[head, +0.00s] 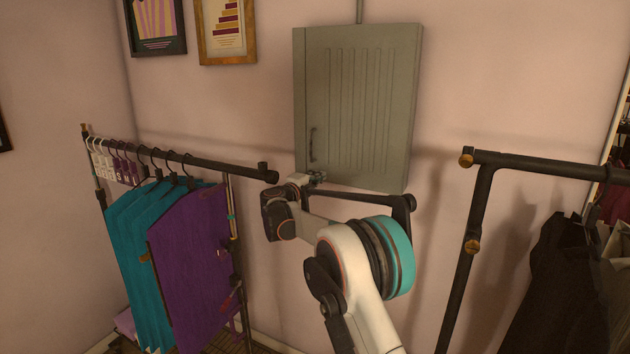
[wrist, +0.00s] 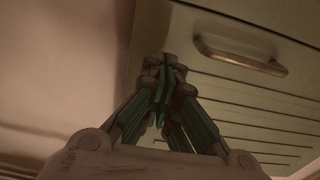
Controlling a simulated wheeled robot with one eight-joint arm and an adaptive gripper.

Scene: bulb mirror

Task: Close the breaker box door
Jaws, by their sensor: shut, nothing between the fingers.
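The breaker box (head: 299,85) is a grey-green cabinet on the pink wall, above the middle of the head view. Its grooved door (head: 365,100) appears flush with the box; I see no clear gap along its edges. A dark handle (head: 312,143) is at the door's lower left; it also shows in the wrist view (wrist: 240,56). My gripper (head: 318,177) is shut and empty, just under the handle at the door's lower left corner. In the wrist view my gripper (wrist: 166,72) lies over the door's edge; I cannot tell whether it touches.
A clothes rack (head: 215,164) with teal and purple garments (head: 190,265) stands at left. A black pipe rack (head: 545,163) with dark clothes stands at right. Framed pictures (head: 226,30) hang at upper left. A conduit (head: 359,10) rises from the box.

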